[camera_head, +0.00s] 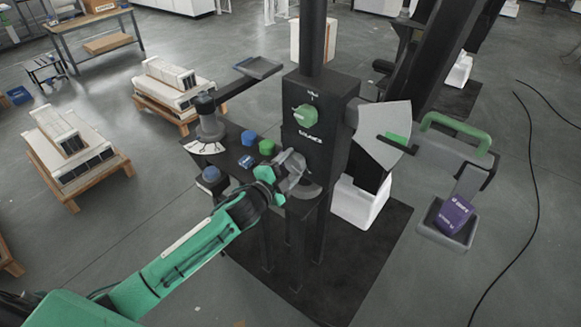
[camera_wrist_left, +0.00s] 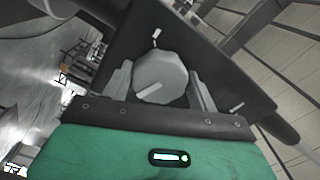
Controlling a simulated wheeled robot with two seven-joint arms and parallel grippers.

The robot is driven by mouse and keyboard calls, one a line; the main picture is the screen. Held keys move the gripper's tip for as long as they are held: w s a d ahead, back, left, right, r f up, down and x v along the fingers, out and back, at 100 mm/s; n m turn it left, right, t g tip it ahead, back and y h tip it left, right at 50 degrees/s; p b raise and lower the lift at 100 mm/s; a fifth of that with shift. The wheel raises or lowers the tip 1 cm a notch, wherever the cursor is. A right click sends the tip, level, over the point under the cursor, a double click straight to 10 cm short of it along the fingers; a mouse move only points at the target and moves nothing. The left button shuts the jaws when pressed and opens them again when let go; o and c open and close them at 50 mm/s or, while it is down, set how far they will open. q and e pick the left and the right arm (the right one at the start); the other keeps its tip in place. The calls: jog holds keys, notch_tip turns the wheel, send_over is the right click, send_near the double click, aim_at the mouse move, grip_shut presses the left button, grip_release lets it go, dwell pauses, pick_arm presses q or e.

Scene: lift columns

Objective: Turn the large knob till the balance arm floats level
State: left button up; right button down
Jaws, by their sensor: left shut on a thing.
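The large knob (camera_wrist_left: 160,78) is grey and many-sided, with a pale mark on its face, on a dark panel. My left gripper (camera_head: 289,170) is shut on it, with a finger on either side in the left wrist view; in the head view the gripper mostly hides it. The balance arm (camera_head: 448,156) is grey with a green handle (camera_head: 455,130) and reaches right from the black column (camera_head: 322,130). A pale fan-shaped scale (camera_head: 378,120) with a green band (camera_head: 397,138) stands beside its inner end. I cannot tell whether the arm is exactly level. My right gripper is not in view.
A tray (camera_head: 440,236) with a purple box (camera_head: 454,213) hangs from the arm's outer end. A cable crosses the floor at right.

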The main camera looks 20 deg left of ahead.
pick_arm(q)
jog(key=shift+m, duration=0.6)
jog(key=o, duration=1)
jog(key=shift+b+v, duration=2.3)
jog(key=shift+v, duration=4.6)
